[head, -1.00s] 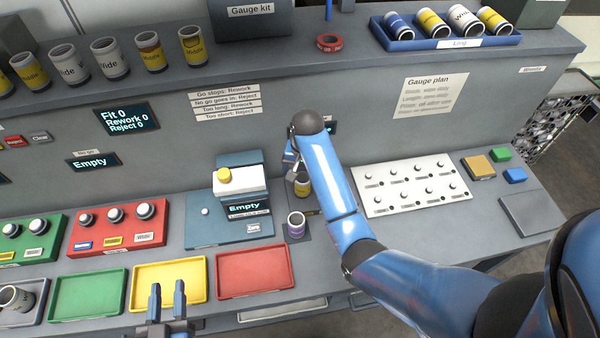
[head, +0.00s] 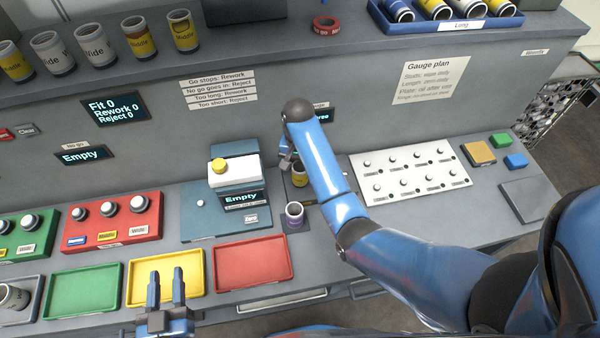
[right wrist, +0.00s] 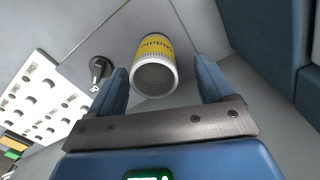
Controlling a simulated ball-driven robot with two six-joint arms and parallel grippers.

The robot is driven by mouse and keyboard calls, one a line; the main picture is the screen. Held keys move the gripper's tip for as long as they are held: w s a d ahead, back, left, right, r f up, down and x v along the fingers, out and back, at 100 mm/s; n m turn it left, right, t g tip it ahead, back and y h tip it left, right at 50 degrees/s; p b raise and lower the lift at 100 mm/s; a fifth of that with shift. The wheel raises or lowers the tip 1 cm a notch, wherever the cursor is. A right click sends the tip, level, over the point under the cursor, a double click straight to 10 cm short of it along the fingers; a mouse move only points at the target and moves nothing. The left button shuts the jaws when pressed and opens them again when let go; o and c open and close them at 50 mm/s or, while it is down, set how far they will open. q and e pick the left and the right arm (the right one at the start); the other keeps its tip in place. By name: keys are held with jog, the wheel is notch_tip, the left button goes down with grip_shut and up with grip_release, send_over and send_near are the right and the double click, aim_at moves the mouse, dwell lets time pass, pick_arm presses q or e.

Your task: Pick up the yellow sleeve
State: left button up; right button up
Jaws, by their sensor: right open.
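A yellow sleeve (head: 299,175) with pale ends stands on a grey plate in the middle of the bench, partly hidden by my right arm in the head view. In the right wrist view the yellow sleeve (right wrist: 155,62) lies between and just beyond the open fingers of my right gripper (right wrist: 163,85), with nothing gripped. In the head view my right gripper (head: 286,155) is mostly hidden behind its own arm. My left gripper (head: 166,287) is open and empty above the front edge of the yellow tray.
A gauge device (head: 235,172) is to the left, and a white pegged plate (head: 412,171) to the right. Green (head: 82,316), yellow (head: 136,298) and red (head: 221,284) trays line the front.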

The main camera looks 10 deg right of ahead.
jog(key=f, duration=0.2)
jog(key=f+p, duration=0.1)
jog(key=shift+s+d, duration=0.25)
jog(key=shift+s, duration=0.05)
jog(key=shift+w+f, duration=0.1)
jog(key=shift+f, duration=0.65)
jog(key=shift+c, duration=0.2)
grip_shut()
jog(key=shift+r, duration=0.1)
